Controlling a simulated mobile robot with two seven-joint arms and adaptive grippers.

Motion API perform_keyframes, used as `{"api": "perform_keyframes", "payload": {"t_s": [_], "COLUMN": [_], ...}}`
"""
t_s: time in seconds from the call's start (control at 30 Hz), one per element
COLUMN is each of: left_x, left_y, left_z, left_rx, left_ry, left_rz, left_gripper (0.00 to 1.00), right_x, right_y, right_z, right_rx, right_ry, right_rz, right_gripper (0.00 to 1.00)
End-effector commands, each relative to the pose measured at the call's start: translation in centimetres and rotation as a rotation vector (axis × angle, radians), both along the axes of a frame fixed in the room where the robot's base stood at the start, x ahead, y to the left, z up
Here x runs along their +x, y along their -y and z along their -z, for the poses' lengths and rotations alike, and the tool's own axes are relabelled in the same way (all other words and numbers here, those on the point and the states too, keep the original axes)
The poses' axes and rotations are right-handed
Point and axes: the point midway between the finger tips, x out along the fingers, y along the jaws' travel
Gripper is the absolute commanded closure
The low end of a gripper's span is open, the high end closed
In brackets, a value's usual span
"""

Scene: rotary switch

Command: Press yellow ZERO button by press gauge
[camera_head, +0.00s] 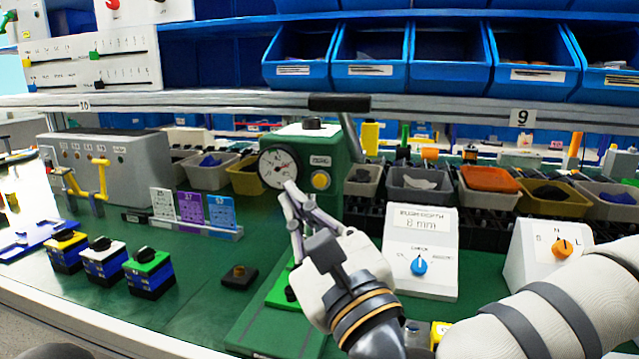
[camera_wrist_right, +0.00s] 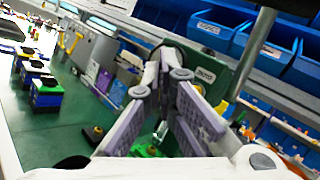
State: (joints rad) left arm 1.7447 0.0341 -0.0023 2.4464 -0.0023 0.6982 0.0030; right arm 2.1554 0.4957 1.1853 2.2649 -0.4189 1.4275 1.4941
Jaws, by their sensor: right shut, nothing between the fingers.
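The green press (camera_head: 316,148) stands on the green bench, with a round white dial gauge (camera_head: 277,167) on its front. The yellow ZERO button (camera_head: 321,181) is to the right of the dial, under a small label. My right gripper (camera_head: 289,186) is shut and empty. In the head view its tips overlap the lower right edge of the dial, left of the button; I cannot tell whether they touch the press. In the right wrist view the closed fingers (camera_wrist_right: 168,52) cover the dial, and the press (camera_wrist_right: 219,88) shows beside them. My left gripper is out of view.
A white measuring box (camera_head: 420,240) with a blue knob stands right of my gripper. A white box with an orange knob (camera_head: 562,247) is farther right. Colored switch blocks (camera_head: 105,258) stand at left. Grey bins (camera_head: 418,183) line the back.

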Motion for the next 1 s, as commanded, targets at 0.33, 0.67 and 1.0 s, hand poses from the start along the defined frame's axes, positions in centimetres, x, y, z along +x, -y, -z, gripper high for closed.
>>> {"api": "perform_keyframes", "payload": {"t_s": [0.33,0.67,1.0], "left_x": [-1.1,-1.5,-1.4], "left_y": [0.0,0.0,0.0], "left_z": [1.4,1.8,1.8], "left_rx": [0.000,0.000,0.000], "left_ry": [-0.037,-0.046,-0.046], "left_rz": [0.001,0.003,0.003], "left_gripper": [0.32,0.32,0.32], "right_x": [5.0,6.8,6.7], "right_y": [1.6,2.2,2.2], "right_z": [0.4,0.1,0.1], "right_rx": [-0.001,0.000,-0.001], "right_ry": [-0.004,-0.001,-0.002], "right_rz": [0.003,0.002,0.001], "right_gripper": [1.00,1.00,1.00]}}
